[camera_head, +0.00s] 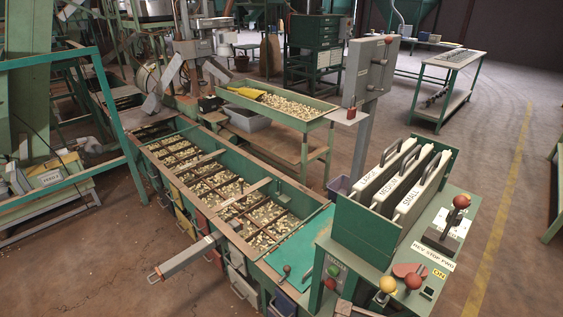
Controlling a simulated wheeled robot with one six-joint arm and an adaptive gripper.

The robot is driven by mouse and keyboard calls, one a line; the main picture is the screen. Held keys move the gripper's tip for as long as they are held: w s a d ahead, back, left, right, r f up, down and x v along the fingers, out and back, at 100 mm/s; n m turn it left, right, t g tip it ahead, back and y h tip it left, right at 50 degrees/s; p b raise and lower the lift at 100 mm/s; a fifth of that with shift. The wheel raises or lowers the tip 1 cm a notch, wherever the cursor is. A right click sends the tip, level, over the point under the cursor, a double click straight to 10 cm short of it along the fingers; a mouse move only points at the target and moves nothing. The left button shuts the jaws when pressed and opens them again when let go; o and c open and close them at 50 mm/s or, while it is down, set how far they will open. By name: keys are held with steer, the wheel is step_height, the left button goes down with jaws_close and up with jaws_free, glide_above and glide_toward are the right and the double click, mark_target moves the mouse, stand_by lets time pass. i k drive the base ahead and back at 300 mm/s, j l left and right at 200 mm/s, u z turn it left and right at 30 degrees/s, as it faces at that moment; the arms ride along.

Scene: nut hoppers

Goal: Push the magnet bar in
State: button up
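A long grey bar (186,257), which looks like the magnet bar, sticks out to the left from the long side of the green sorting trough (269,272). Its outer end (157,273) has a small crosspiece and hangs free over the floor. Its inner end meets the trough's side near the top edge. Two similar pale bars, a farther one (200,161) and a nearer one (246,193), lie across the trough over the nuts. My gripper is not recognisable in this view.
Several coloured bins line the trough's left side below the bar. A control stand with knobs (409,283) and a green rack with labelled panels (366,231) stand at the right. Open concrete floor (95,265) lies left of the bar.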

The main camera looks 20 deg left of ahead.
mark_target(172, 266)
steer(key=k+j+u, duration=0.1)
steer(key=u, duration=0.15)
steer(key=k+j+u, duration=0.1)
steer(key=j+u, duration=0.25)
steer(key=u, duration=0.45)
steer(key=l+u, duration=0.2)
steer(key=u, duration=0.15)
steer(key=l+u, duration=0.15)
steer(key=u, duration=0.2)
steer(key=l+u, duration=0.2)
steer(key=u, duration=0.2)
steer(key=i+j+u, duration=0.1)
steer(key=i+j, duration=0.55)
